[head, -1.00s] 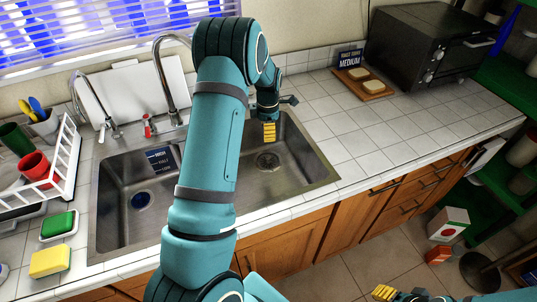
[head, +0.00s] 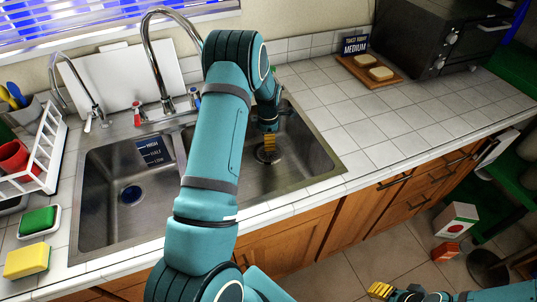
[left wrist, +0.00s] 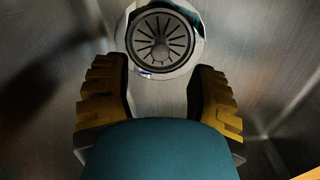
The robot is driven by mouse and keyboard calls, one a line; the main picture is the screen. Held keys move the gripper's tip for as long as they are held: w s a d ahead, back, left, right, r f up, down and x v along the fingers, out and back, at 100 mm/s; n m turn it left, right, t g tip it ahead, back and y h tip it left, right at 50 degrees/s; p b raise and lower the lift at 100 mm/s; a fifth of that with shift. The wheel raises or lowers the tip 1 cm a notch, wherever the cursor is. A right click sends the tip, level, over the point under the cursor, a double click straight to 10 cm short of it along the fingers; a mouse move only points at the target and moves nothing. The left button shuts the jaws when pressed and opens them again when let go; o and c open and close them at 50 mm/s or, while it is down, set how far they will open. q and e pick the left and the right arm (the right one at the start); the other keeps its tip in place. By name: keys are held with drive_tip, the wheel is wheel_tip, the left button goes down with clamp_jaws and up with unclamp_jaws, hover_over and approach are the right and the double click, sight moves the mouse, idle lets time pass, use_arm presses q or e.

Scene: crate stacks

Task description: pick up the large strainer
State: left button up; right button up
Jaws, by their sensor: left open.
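The large strainer, a round slotted metal disc, sits in the drain of the right sink basin. In the left wrist view the strainer (left wrist: 157,36) lies just beyond the fingertips, with a pale ring around it. In the head view the strainer (head: 260,155) is partly hidden by my left gripper (head: 269,143), which points down over it. In the left wrist view my left gripper (left wrist: 158,80) is open, its two yellow fingers apart with nothing between them. My right gripper (head: 381,290) is low at the bottom edge, away from the sink; its opening is unclear.
The steel sink has basin walls around my left gripper and a tall faucet (head: 146,50) behind. A dark sign (head: 150,151) and another drain (head: 131,195) are in the left basin. A dish rack (head: 45,165) stands left. The tiled counter (head: 345,115) right is mostly clear.

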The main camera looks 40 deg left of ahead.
use_arm(q)
wheel_tip(320, 180, down, 6)
drive_tip(key=shift+r+b, duration=0.25)
drive_tip(key=shift+b, duration=0.2)
clamp_jaws()
